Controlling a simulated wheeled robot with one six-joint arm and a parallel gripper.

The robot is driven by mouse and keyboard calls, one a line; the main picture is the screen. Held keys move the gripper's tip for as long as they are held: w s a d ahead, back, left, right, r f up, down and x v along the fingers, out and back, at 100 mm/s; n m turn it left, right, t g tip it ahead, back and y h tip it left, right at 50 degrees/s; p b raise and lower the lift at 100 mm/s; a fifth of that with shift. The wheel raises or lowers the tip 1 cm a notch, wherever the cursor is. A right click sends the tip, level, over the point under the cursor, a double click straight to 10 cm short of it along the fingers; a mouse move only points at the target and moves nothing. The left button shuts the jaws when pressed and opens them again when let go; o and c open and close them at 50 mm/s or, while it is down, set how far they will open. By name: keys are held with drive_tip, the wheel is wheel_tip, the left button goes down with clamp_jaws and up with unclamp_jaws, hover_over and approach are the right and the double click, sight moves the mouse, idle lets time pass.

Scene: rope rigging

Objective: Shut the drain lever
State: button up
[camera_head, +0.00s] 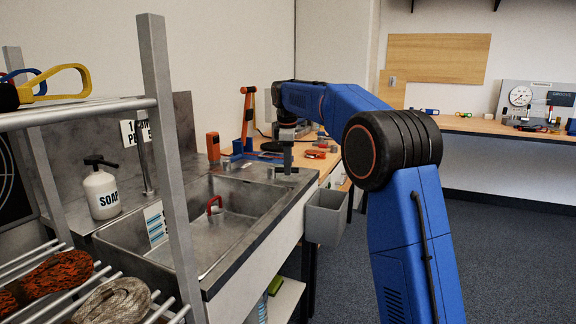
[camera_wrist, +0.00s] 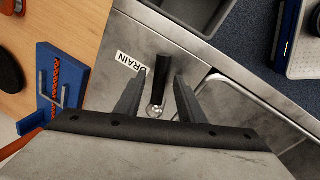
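The drain lever (camera_wrist: 161,78) has a black handle and a round metal pivot, beside a white "DRAIN" label (camera_wrist: 131,64) on the metal sink top. My gripper (camera_wrist: 160,84) is open in the wrist view, with one dark finger on each side of the lever. Gaps show between the fingers and the handle, and I cannot tell how far the fingers reach down past it. In the head view my gripper (camera_head: 287,158) points down over the sink's far right corner. The lever is not clearly visible there.
The sink basin (camera_head: 236,196) holds a red-handled item (camera_head: 214,205). A soap bottle (camera_head: 101,190) stands at its left. A grey bin (camera_head: 325,216) hangs on the counter's front. A blue fixture with an orange rope (camera_wrist: 50,86) is near my gripper. A metal rack (camera_head: 165,150) stands in front at left.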

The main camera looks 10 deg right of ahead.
drive_tip(key=shift+f, duration=0.2)
clamp_jaws()
